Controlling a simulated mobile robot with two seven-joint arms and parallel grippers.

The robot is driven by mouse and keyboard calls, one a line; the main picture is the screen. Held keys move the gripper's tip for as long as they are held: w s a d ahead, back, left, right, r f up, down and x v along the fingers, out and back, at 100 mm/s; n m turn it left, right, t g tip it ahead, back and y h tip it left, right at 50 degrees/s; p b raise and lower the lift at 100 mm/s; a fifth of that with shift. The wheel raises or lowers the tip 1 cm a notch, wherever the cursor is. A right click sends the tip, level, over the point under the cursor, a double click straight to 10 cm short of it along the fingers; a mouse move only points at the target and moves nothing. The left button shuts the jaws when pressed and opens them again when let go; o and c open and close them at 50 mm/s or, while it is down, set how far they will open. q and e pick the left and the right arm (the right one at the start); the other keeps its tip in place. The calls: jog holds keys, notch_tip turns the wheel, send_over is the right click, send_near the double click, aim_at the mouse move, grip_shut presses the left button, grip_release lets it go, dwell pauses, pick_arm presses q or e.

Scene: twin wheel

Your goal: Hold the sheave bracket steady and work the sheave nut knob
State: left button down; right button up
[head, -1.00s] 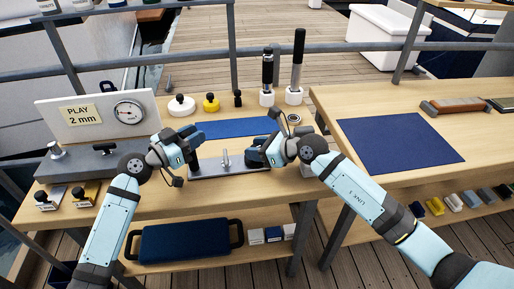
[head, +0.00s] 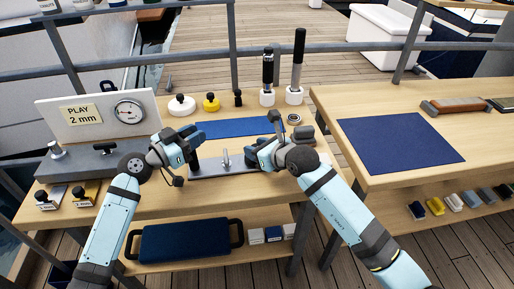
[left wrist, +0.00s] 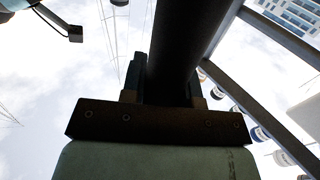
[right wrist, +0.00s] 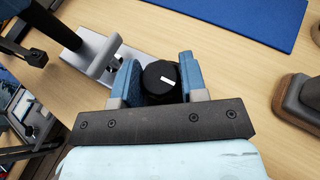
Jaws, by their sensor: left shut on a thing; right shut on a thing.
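The sheave bracket (head: 238,167) is a grey metal plate with an upright lug, lying on the bench between my grippers. My left gripper (head: 192,151) is at its left end, shut on a dark upright post, which shows as a thick dark cylinder (left wrist: 178,50) in the left wrist view. My right gripper (head: 262,154) is at the right end. In the right wrist view its blue fingers (right wrist: 160,84) are shut around a black round knob (right wrist: 158,74) with a white mark. The knob's underside is hidden by the gripper.
A gauge board (head: 100,115) reading "PLAY 2 mm" stands at the left. The right table has a navy mat (head: 400,150).

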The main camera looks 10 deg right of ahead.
pick_arm(q)
jog(key=shift+f, duration=0.15)
pick_arm(e)
jog(key=o, duration=0.9)
jog(key=v, duration=1.2)
jog(key=shift+r, duration=0.1)
pick_arm(q)
jog(key=c, duration=0.8)
grip_release()
